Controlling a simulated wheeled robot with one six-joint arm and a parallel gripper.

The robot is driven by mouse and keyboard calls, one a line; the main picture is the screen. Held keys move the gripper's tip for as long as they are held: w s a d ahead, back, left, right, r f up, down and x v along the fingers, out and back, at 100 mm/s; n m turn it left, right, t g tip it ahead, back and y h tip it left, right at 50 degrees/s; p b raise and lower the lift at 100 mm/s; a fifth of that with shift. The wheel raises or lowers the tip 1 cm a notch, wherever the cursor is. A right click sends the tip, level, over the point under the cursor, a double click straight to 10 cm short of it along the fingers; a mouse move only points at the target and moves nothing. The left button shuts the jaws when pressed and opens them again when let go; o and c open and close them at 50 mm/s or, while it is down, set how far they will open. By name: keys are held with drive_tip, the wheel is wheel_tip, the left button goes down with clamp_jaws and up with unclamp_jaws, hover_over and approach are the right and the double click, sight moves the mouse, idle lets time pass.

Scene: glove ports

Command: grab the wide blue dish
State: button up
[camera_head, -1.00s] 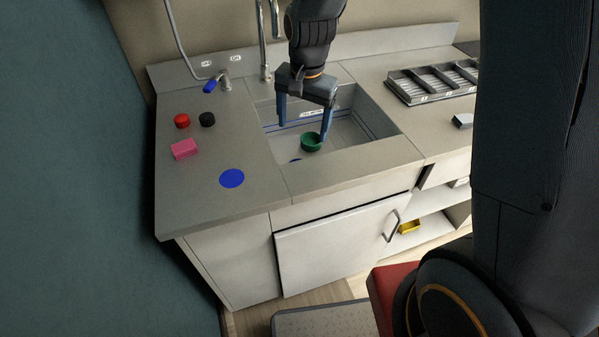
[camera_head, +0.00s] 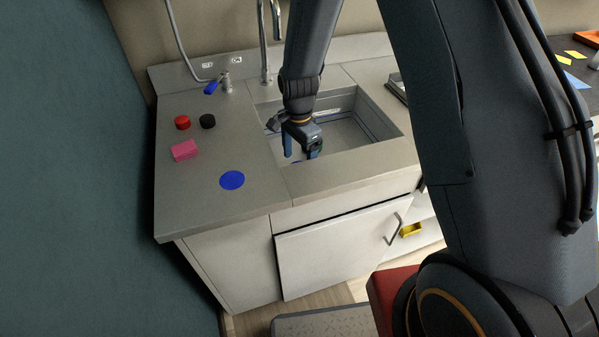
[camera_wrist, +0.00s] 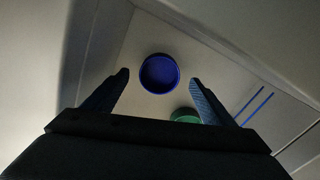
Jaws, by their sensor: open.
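The blue dish (camera_wrist: 160,73) is round with a raised rim and lies on the sink floor in the wrist view. In the head view only a small blue sliver shows at the sink's front wall; most of it is hidden. My gripper (camera_head: 301,154) is open and points down into the sink.
A green dish (camera_wrist: 184,115) sits close to the blue one, partly behind my right finger. Sink walls (camera_head: 365,115) surround both. A flat blue disc (camera_head: 232,180), pink block (camera_head: 184,150), red (camera_head: 182,122) and black (camera_head: 207,120) round pieces lie on the left counter. A faucet (camera_head: 263,45) stands behind.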

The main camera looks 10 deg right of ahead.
drive_tip(key=shift+f+p, duration=0.3)
drive_tip(key=shift+f, duration=1.1)
drive_tip(key=c, duration=1.1)
drive_tip(key=shift+r, duration=0.1)
